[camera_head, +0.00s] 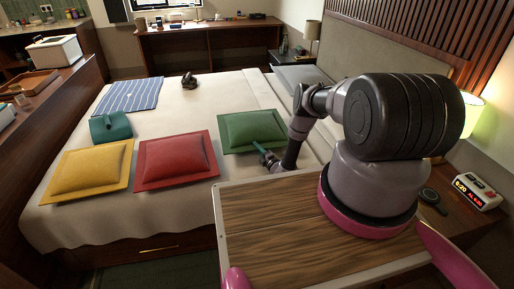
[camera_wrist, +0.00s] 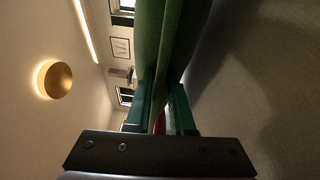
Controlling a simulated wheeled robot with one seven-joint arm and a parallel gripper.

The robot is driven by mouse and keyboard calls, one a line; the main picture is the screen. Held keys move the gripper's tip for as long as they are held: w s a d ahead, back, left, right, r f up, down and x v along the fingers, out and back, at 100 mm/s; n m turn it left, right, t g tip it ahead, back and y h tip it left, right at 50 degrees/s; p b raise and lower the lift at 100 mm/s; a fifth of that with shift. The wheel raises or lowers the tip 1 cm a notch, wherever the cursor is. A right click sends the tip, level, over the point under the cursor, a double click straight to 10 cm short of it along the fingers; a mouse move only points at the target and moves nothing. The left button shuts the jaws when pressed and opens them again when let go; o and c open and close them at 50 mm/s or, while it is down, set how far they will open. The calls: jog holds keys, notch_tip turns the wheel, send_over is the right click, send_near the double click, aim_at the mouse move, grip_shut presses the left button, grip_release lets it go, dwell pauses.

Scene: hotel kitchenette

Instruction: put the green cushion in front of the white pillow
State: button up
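The green cushion (camera_head: 250,128) appears to lie flat on the bed, right of the red cushion. My gripper (camera_head: 267,156) is at its near right edge, with a teal finger close to or touching it. In the wrist view the green cushion (camera_wrist: 172,40) runs up from between the fingers of my gripper (camera_wrist: 160,98). A sliver of red shows between the fingers, so I cannot tell whether they are clamped on the cushion's edge. A pale pillow (camera_head: 298,76), greyish white, lies at the head of the bed, partly hidden by my arm.
A dark object (camera_head: 189,80) sits near the far edge. The middle of the bed (camera_head: 185,108) is clear.

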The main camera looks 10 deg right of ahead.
jog(key=o, duration=0.4)
jog(key=shift+o, duration=0.2)
